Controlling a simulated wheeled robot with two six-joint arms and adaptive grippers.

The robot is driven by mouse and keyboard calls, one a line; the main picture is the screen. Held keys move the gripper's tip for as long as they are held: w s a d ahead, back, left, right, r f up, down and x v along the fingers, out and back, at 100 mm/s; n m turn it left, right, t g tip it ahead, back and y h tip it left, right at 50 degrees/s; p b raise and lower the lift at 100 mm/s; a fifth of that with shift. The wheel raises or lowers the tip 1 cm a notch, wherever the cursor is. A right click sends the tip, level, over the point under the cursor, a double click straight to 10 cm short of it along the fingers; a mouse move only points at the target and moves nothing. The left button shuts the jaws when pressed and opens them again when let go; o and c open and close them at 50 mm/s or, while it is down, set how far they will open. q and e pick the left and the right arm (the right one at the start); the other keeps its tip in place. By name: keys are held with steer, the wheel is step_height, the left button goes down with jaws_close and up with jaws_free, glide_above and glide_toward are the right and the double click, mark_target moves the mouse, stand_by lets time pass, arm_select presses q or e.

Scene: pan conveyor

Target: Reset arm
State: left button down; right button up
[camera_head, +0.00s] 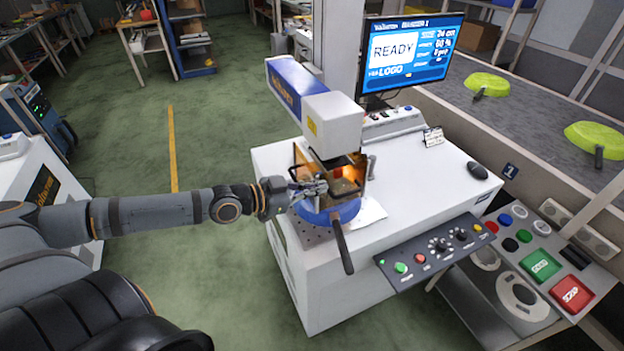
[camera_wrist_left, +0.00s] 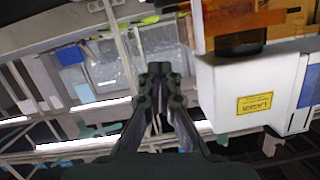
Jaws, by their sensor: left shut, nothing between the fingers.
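My left arm (camera_head: 150,212) reaches in from the left, stretched out towards the laser marking machine. My left gripper (camera_head: 322,188) is at the amber-windowed guard under the laser head (camera_head: 315,110), above a blue pan (camera_head: 325,216). In the left wrist view the gripper's two fingers (camera_wrist_left: 160,80) meet at the tips with nothing between them. The white laser housing with a yellow label (camera_wrist_left: 255,104) is to their right. The pan's dark handle (camera_head: 342,250) points towards the front. I cannot tell whether the gripper touches the guard. My right gripper is not in view.
A monitor reading READY (camera_head: 408,52) stands behind the white machine table (camera_head: 425,170). A button panel (camera_head: 435,252) juts from its front. Green pans (camera_head: 487,84) lie on the conveyor (camera_head: 540,120) at right. Open green floor (camera_head: 130,130) is at left.

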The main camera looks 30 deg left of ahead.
arm_select(q)
steer(key=shift+s+a+r+p, duration=0.25)
steer(key=shift+s+r+p, duration=0.05)
steer(key=shift+s+p, duration=0.3)
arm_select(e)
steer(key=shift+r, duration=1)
